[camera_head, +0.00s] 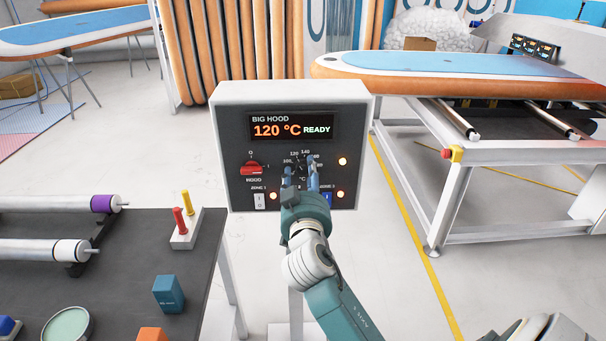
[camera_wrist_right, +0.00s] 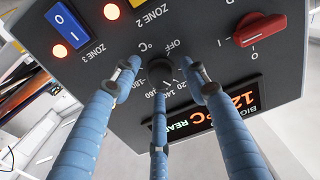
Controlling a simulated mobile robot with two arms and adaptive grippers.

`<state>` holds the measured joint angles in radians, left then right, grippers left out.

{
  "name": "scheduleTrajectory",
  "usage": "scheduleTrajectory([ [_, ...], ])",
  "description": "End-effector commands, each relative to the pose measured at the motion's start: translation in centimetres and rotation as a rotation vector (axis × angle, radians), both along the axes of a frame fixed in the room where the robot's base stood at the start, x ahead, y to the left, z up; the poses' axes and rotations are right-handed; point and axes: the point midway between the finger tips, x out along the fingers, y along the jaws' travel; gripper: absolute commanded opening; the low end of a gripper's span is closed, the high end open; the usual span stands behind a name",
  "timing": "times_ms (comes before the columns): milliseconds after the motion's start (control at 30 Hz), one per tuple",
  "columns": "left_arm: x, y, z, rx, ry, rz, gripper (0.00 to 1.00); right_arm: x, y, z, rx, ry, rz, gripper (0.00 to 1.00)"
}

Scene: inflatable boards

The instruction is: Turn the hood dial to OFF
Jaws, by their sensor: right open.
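The grey control box (camera_head: 230,130) stands ahead, its display (camera_head: 291,128) reading BIG HOOD, 120 °C, READY. The black hood dial (camera_wrist_right: 160,72) sits in the middle of the panel, with OFF and temperature numbers printed around it. My right gripper (camera_head: 300,172) is at the panel, covering most of the dial in the head view. In the right wrist view its three blue fingers (camera_wrist_right: 160,105) are spread around the dial, open; I cannot tell whether they touch it. The dial's exact pointing is unclear. My left gripper is not in view.
A red HOOD switch (camera_head: 251,169) is left of the dial. Zone rocker switches (camera_head: 260,201) and orange lamps (camera_head: 342,161) are close by. A dark bench (camera_head: 120,280) with rollers stands at the left, a board table (camera_head: 470,155) at the right.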

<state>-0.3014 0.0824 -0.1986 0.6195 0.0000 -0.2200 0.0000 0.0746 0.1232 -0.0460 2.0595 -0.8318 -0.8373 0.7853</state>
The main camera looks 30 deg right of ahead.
Motion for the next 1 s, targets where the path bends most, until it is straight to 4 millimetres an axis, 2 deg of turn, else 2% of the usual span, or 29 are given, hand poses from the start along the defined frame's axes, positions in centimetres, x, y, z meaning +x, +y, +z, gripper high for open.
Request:
scheduleTrajectory([
  [100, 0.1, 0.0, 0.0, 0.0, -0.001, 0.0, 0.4, 0.0, 0.0, 0.0, 0.0, 0.0, 0.0, 0.42],
  [300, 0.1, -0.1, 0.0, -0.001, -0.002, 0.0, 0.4, 0.0, 0.0, 0.0, 0.0, 0.001, 0.0, 0.02],
  [333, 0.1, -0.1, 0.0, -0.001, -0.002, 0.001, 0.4, 0.0, 0.0, 0.0, 0.0, 0.001, 0.0, 0.0],
  [667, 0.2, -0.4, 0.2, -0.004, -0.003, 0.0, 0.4, 0.0, 0.0, -0.1, -0.031, 0.024, 0.0, 0.0],
  [1000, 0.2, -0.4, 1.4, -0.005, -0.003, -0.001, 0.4, -0.1, 0.0, -0.2, -0.22, 0.145, 0.0, 0.0],
])
